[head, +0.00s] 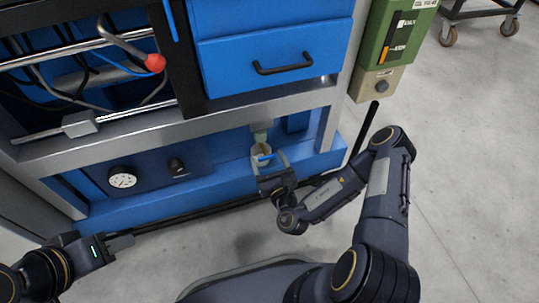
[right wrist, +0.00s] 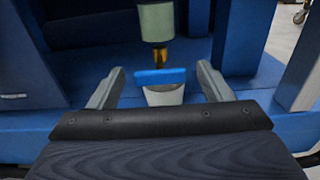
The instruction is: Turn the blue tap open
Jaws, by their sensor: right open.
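The blue tap handle (right wrist: 160,77) is a small flat bar below a brass fitting on a grey-green cylinder (right wrist: 156,22). In the head view the blue tap (head: 265,157) sits in the lower recess of the blue cabinet. My right gripper (head: 267,163) is open, with its fingers (right wrist: 160,85) on either side of the blue handle and apart from it. A light cup-like part (right wrist: 164,95) shows just under the handle. My left gripper (head: 120,242) is at the lower left, away from the tap; its finger gap is not clear.
The blue cabinet has a drawer with a black handle (head: 283,64), a red knob (head: 155,63), a gauge (head: 122,177) and a black switch (head: 176,167). A green box (head: 395,35) stands at the right. Open floor (head: 470,170) lies to the right.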

